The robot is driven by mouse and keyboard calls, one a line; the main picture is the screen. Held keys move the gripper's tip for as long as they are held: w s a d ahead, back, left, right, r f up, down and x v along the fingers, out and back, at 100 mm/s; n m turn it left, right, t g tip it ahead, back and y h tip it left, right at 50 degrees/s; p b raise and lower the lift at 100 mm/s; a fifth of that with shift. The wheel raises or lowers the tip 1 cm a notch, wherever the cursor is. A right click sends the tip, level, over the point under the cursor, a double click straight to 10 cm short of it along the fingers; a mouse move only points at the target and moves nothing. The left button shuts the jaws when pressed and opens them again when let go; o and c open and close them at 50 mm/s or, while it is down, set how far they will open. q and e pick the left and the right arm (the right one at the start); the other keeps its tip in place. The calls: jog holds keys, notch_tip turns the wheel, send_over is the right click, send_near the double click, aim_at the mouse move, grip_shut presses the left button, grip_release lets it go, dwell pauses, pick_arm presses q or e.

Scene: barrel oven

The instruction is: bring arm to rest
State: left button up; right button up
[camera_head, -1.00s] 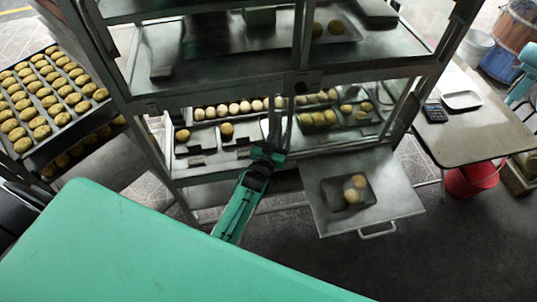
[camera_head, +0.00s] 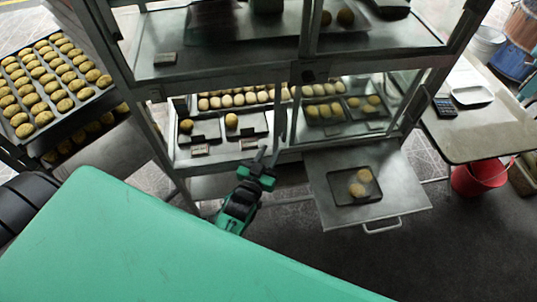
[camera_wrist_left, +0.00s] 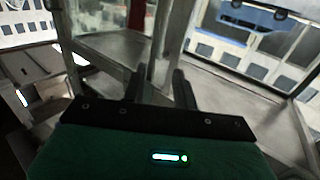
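My left gripper (camera_head: 267,156) is in front of the metal-framed glass cabinet (camera_head: 308,72), near its middle post and lower shelf. Its two fingers stand apart with nothing held between them. In the left wrist view the fingers (camera_wrist_left: 157,85) are also apart, with a cabinet post behind the gap. I cannot tell how close the fingertips are to the frame. My right gripper is not in view.
A metal panel (camera_head: 395,209) with a handle juts out at the lower right, bearing a dark tray (camera_head: 345,190) with buns. A rack tray (camera_head: 72,122) of buns stands left. A table (camera_head: 480,140) and red bucket (camera_head: 478,178) are right.

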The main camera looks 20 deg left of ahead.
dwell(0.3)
pick_arm(q)
jog(key=s+d+f+m+g, duration=0.1)
jog(key=s+f+g, duration=0.3)
jog(key=f, duration=0.7)
jog(key=s+f+g+h, duration=0.1)
jog(key=s+f+g, duration=0.1)
jog(key=s+f, duration=0.75)
jog(key=s+d+f+m+g, duration=0.1)
jog(key=s+f+g, duration=0.15)
jog(key=f, duration=1.15)
jog(key=s+a+f+g, duration=0.2)
jog(key=s+f, duration=0.3)
jog(key=s, duration=0.4)
jog(key=s+a+f+g, duration=0.3)
jog(key=s+f, duration=0.2)
jog(key=s, duration=0.4)
jog(key=s+a+f+g+y, duration=0.1)
jog(key=s+a+f+g, duration=0.2)
jog(key=s, duration=0.7)
notch_tip(320, 180, down, 2)
jog(key=shift+f, duration=0.1)
jog(key=shift+w+g, duration=0.15)
jog(key=shift+g, duration=0.1)
